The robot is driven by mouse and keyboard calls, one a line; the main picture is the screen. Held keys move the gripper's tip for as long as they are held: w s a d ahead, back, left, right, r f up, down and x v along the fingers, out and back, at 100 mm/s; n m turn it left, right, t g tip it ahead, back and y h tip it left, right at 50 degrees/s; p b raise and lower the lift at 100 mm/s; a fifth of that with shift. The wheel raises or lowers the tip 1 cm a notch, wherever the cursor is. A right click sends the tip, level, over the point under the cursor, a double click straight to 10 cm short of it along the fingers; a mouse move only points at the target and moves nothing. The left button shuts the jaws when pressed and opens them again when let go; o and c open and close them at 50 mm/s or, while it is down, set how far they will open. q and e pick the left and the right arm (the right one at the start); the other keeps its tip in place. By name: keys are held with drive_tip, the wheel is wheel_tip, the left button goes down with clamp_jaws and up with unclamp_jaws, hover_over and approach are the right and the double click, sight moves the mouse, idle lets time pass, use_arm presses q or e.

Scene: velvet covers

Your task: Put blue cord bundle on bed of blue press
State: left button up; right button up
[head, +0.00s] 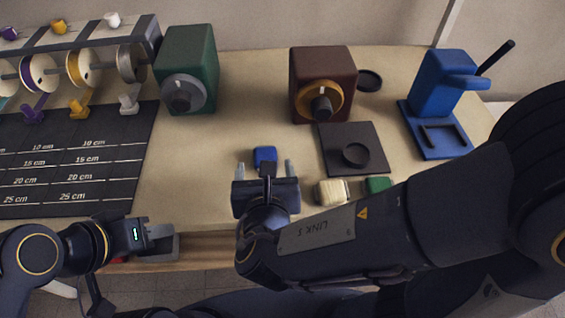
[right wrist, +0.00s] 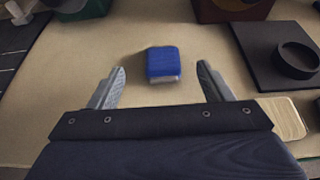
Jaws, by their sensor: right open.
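The blue cord bundle (head: 264,154) is a small blue block on the table, with a pale lower edge in the right wrist view (right wrist: 163,62). My right gripper (head: 265,170) is open in front of it, one finger toward each side. In the right wrist view the bundle lies just beyond the fingertips, not gripped. The blue press (head: 437,82) stands at the right back of the table, with its flat blue bed (head: 447,144) in front. My left gripper (head: 158,238) is low at the table's front edge; its jaw opening is unclear.
A cream block (head: 331,192) and a green block (head: 378,185) lie right of my right gripper. A dark plate with a ring (head: 354,155) lies between bundle and press. Green (head: 187,60) and brown (head: 322,75) machines stand behind. Spools and a marked mat (head: 75,165) are left.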

sight(265, 152)
drive_tip(key=x, duration=0.3)
drive_tip(key=b+x, duration=0.1)
drive_tip(key=x, duration=0.3)
drive_tip(key=shift+d+f, duration=0.1)
drive_tip(key=shift+f, duration=0.2)
drive_tip(key=shift+c, duration=0.3)
